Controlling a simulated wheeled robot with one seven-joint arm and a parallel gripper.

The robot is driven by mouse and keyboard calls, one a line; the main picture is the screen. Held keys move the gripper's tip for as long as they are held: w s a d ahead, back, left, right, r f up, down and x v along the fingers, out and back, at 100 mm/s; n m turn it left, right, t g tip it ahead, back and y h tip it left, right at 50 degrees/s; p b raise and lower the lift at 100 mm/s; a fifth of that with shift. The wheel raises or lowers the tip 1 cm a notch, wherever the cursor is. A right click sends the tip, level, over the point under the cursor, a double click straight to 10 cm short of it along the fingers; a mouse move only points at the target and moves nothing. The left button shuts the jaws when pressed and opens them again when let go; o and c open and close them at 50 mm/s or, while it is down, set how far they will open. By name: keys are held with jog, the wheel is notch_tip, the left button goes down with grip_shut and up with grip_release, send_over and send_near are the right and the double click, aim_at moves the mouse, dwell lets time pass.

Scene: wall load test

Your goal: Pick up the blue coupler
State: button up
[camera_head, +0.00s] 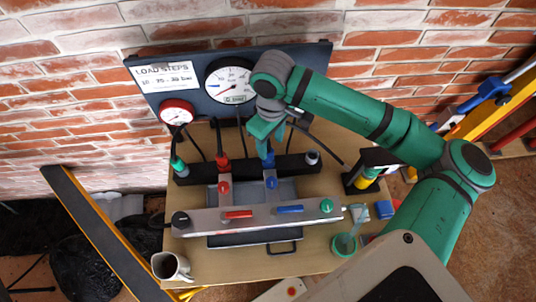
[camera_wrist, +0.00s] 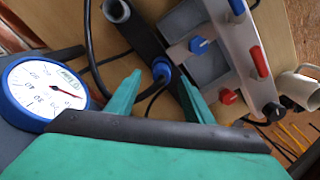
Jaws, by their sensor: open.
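The blue coupler (camera_head: 268,159) sits upright in the black rack (camera_head: 243,169) on the wooden table, with a dark hose attached. In the wrist view the blue coupler (camera_wrist: 161,69) shows between and just beyond the fingertips. My gripper (camera_wrist: 159,80) is open, its two green fingers on either side of the coupler with no clear contact. In the head view my gripper (camera_head: 266,142) comes down from above onto the coupler and partly hides it.
A red coupler (camera_head: 222,161) and a green coupler (camera_head: 178,163) stand left in the rack. The grey manifold (camera_head: 258,217) with red and blue handles lies in front. A gauge panel (camera_head: 290,62) stands close behind. A mug (camera_head: 170,267) stands front left.

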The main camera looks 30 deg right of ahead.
aim_at(269, 156)
jog(key=shift+w+a+f, duration=0.15)
jog(key=shift+f, duration=1.15)
jog(key=shift+w+a+f, duration=0.1)
jog(key=shift+a+f, duration=0.05)
jog(key=shift+f, duration=1.15)
jog(key=c, duration=1.1)
